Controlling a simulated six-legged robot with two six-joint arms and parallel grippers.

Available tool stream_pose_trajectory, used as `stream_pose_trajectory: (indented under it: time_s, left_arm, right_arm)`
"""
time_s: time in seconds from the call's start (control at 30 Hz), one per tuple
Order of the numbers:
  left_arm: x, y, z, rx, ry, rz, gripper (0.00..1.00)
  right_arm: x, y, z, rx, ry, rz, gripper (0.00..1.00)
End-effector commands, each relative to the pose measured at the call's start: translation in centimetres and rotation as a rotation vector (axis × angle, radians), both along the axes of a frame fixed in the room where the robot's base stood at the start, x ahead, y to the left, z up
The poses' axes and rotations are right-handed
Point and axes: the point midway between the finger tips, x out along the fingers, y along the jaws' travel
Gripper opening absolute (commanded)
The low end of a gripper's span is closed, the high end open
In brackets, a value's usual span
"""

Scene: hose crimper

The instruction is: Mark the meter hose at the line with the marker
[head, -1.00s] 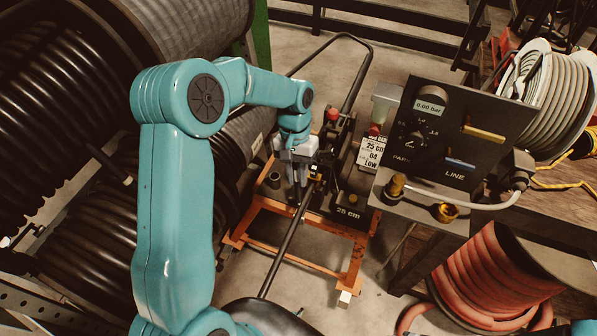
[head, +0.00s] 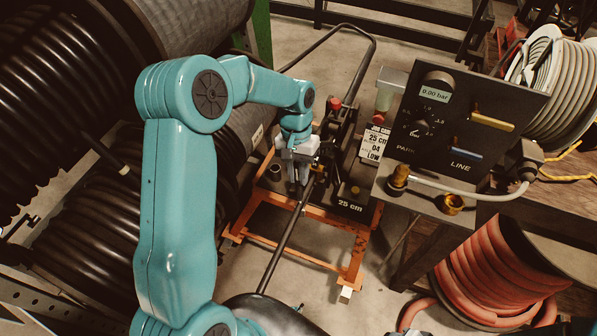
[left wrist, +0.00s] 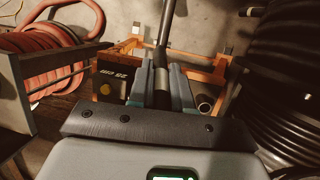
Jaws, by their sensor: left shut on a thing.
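The marker's tip is hidden. The hose runs from the lower left up to the gripper, and shows beyond the fingertips in the left wrist view (left wrist: 166,26). Whether the tip touches the hose cannot be told. The line is too small to make out. A dark block labelled "25 cm" (head: 352,200) is beside it. My right gripper is not in view.
An orange stand (head: 322,258) carries the crimper. A job card (head: 375,146) reads 25 cm, 04, LOW. A dark meter panel (head: 462,125) and brass fittings (head: 452,203) stand on the right. Black hose reels (head: 70,215) fill the left; a red hose reel (head: 490,270) is lower right.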

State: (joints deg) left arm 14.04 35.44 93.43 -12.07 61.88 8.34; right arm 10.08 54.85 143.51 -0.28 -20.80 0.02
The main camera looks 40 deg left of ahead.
Motion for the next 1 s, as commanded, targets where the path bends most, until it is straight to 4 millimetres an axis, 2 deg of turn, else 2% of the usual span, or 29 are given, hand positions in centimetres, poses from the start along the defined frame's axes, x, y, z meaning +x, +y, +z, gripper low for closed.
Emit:
stream_pose_trajectory:
  time_s: [1.0]
  left_arm:
    - [0.0, 0.0, -1.2, 0.0, 0.0, 0.0, 0.0]
  right_arm:
    - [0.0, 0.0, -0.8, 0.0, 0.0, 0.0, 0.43]
